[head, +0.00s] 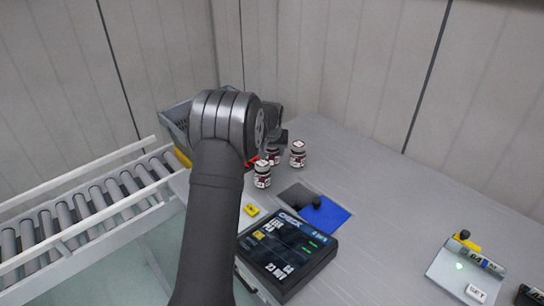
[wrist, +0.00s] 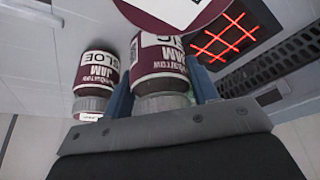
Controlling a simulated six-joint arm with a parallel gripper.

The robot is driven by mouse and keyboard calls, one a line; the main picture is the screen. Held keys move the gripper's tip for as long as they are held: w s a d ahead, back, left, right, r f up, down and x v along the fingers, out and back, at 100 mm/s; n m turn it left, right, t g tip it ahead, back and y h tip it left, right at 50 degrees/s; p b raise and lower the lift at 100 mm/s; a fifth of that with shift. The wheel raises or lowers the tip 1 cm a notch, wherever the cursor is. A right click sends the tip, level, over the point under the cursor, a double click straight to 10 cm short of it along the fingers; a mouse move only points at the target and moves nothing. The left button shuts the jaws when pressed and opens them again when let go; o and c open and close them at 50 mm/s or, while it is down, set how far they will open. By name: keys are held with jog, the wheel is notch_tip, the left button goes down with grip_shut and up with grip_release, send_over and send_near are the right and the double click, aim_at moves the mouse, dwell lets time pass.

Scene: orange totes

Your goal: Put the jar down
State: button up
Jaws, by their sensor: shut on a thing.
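Three jars with dark red and white labels and pale lids stand close together at the far end of the grey table (head: 335,165) in the head view. One jar (head: 272,156) is at my gripper (head: 279,146), partly hidden by it and the arm. The others are a front jar (head: 262,175) and a right jar (head: 297,154). In the wrist view, the jar (wrist: 160,72) sits between the blue fingers of my gripper (wrist: 163,98), which is shut on it. A second jam jar (wrist: 96,82) is just left of it. Whether the held jar touches the table is unclear.
A grey crate (head: 176,121) stands behind my arm. A roller conveyor (head: 90,205) is at left. A black display device (head: 287,254), a blue pad (head: 325,215) and a yellow item (head: 251,210) lie nearer. A red light grid (wrist: 225,40) shows in the wrist view.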

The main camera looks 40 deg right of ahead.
jog(key=shift+f, duration=1.1)
jog(key=shift+f, duration=0.15)
jog(key=o, duration=1.2)
jog(key=v, duration=1.2)
